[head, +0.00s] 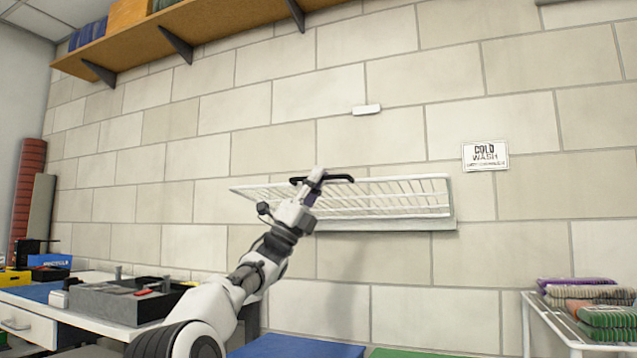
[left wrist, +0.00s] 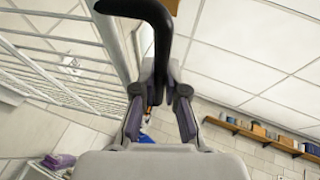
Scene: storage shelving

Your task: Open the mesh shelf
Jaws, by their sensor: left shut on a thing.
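The white mesh shelf (head: 400,200) is mounted on the block wall above a pale rail (head: 400,226). Its wire panel juts out from the wall; I cannot tell its exact angle. A black handle (head: 338,178) sits at its front edge. My left gripper (head: 314,183) is at this handle, in front of the shelf. In the left wrist view, my left gripper (left wrist: 156,82) has its fingers shut on the black handle (left wrist: 160,14), which curves up between them. The mesh shelf's wires (left wrist: 60,62) run along the left there. My right gripper is not in view.
A workbench (head: 30,312) with a grey toolbox (head: 115,302) stands at the lower left. A white rack (head: 560,325) with folded cloths (head: 585,300) is at the lower right. A wooden shelf (head: 200,25) hangs high up. The wall around the mesh shelf is mostly bare.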

